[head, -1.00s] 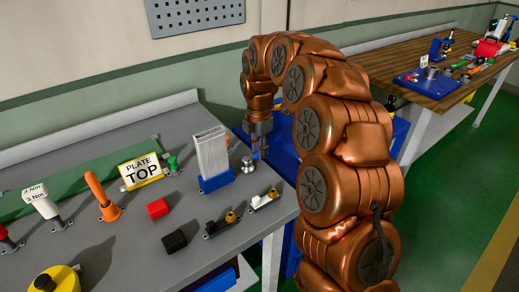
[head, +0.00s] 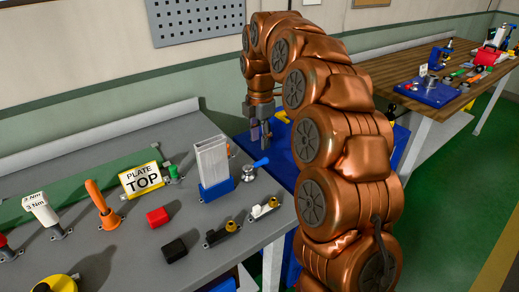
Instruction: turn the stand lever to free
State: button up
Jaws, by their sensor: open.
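The stand is a blue base (head: 217,189) with upright silver profiles (head: 212,160), near the right end of the grey bench. Beside it on the right is a round metal hub (head: 248,174) with a blue lever (head: 261,162) pointing up and to the right, toward the bench edge. My gripper (head: 260,139) points down above and behind the lever, apart from it. It is open, with nothing seen between its fingers. Any free or locked marking is too small to tell.
Black and white clamp pieces (head: 221,233), a red block (head: 157,217) and a black block (head: 174,250) lie in front of the stand. A "PLATE TOP" sign (head: 142,180) stands left. Blue surfaces lie beyond the bench's right edge. My arm hides part of them.

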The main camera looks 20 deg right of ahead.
jog(key=shift+r, duration=2.15)
jog(key=shift+s, duration=0.1)
jog(key=s+a+f+m, duration=0.1)
jog(key=s+f+m, duration=0.1)
jog(key=s+m, duration=0.5)
jog(key=s+f+m+g+p, duration=0.1)
jog(key=s+f+m, duration=0.2)
jog(key=s, duration=1.7)
jog(key=s+a+f+m+p, duration=0.1)
jog(key=s+f+m, duration=0.2)
jog(key=s+m, duration=0.8)
jog(key=shift+s+a+f+m+g, duration=0.3)
jog(key=shift+s+m+g, duration=0.1)
jog(key=shift+s, duration=0.85)
jog(key=shift+a, duration=0.1)
